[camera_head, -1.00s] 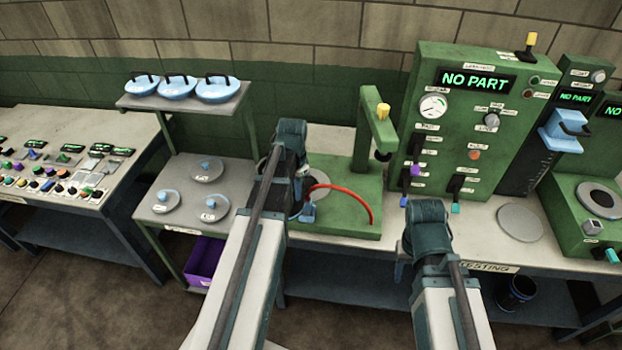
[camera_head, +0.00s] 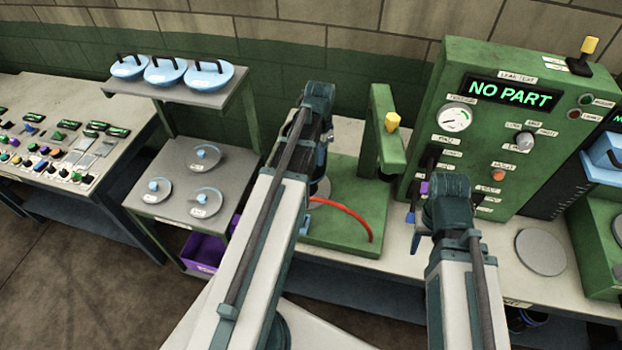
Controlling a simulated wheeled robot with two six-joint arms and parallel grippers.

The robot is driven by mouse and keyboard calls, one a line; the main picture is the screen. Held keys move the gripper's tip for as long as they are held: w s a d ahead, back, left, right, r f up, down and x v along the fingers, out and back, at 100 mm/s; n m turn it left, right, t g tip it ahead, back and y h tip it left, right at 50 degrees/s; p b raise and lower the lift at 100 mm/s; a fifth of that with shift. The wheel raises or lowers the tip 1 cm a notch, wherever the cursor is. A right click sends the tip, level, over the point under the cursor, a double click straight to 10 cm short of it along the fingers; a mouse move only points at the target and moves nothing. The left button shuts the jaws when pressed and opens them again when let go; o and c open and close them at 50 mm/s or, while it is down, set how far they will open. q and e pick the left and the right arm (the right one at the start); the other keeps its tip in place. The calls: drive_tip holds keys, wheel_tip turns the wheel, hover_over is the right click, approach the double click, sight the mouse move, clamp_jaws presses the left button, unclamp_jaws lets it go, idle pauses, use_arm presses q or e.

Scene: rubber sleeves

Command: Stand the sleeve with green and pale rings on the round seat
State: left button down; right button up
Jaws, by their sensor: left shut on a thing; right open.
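My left gripper (camera_head: 322,150) is shut at the green test stand (camera_head: 340,235), mostly hidden behind its own wrist and arm. What it holds is hidden, and no sleeve with green and pale rings can be made out. Part of a grey round surface (camera_head: 321,188) shows on the stand beside the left arm; it may be the round seat, and most of it is covered. Another flat grey disc (camera_head: 540,252) lies on the bench at the right. My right gripper (camera_head: 413,230) is open in front of the green tester, its fingers partly hidden by its wrist.
The stand has an upright arm with a yellow knob (camera_head: 392,122) and a red hose (camera_head: 345,210). The tester's display (camera_head: 512,92) reads NO PART. A rack (camera_head: 185,215) at the left holds blue-handled lids and blue pans. A purple bin (camera_head: 203,252) sits below.

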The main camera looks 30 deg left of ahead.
sight(318, 177)
use_arm(q)
wheel_tip(318, 177, down, 6)
drive_tip(key=b, duration=0.6)
drive_tip(key=shift+w+f, duration=0.1)
drive_tip(key=shift+f, duration=0.05)
wheel_tip(318, 177, down, 4)
drive_tip(key=b, duration=0.4)
drive_tip(key=c, duration=1)
unclamp_jaws()
drive_tip(key=shift+o, duration=0.2)
